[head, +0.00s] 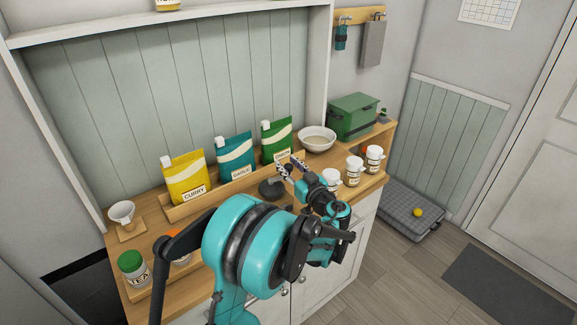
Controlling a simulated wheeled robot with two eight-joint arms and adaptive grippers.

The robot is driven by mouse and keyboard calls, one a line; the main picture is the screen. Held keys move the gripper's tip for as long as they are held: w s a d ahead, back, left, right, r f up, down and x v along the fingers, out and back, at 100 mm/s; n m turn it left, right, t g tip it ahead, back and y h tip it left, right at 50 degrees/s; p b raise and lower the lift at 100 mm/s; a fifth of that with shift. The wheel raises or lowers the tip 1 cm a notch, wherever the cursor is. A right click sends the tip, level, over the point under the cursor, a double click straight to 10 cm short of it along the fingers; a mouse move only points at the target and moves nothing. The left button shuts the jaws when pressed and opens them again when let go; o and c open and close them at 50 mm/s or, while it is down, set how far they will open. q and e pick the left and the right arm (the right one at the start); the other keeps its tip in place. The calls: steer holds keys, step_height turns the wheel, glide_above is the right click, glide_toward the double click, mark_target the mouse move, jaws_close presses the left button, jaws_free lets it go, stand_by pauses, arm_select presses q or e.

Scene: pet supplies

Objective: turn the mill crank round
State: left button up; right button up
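A dark, round-based object (271,190), which seems to be the mill, stands on the wooden counter in front of the pouches. Its crank cannot be made out; my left gripper and arm cover part of that area. My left gripper (289,166) is over the counter, just right of and above the dark object. Its two fingers stand apart, pointing toward the back, and nothing clear shows between them. Whether a finger touches the mill cannot be told. My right gripper is not in view.
Yellow (185,178), teal (235,157) and green (277,140) pouches stand in a wooden rack behind. A white bowl (317,138), green box (352,116) and several white-lidded jars (354,171) are right. A tea jar (134,268) and white cup (122,213) are left.

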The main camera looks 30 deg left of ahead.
arm_select(q)
jaws_close()
steer(key=shift+s+d+t, duration=0.1)
steer(key=shift+t, duration=0.2)
steer(key=m+t+h, duration=0.1)
steer(key=s+d+m+t+h, duration=0.1)
steer(key=m+t+h, duration=0.2)
steer(key=shift+s+d+m+t+h, duration=0.25)
steer(key=shift+s+m+t+h, duration=0.05)
steer(key=shift+s+t+h, duration=0.1)
steer(key=m+t+h, duration=0.1)
steer(key=h, duration=0.1)
steer(key=s+m+t+h, duration=0.1)
steer(key=h, duration=0.1)
steer(key=s+m+h, duration=0.1)
steer(key=m+h, duration=0.1)
steer(key=shift+d+t+b, duration=0.35)
steer(key=shift+d+t, duration=0.05)
steer(key=shift+s+d+m+h+b, duration=0.1)
steer(key=shift+s+m+h, duration=0.3)
steer(key=shift+m+h, duration=0.7)
steer(key=shift+s+d+m+h+b, duration=0.1)
steer(key=shift+s+m+h, duration=0.45)
steer(key=shift+h, duration=0.95)
steer(key=shift+s+m+h+b, duration=0.1)
steer(key=shift+s+m+h, duration=0.2)
steer(key=shift+m+h, duration=0.85)
steer(key=shift+h, duration=0.25)
steer(key=shift+o, duration=2.4)
jaws_free()
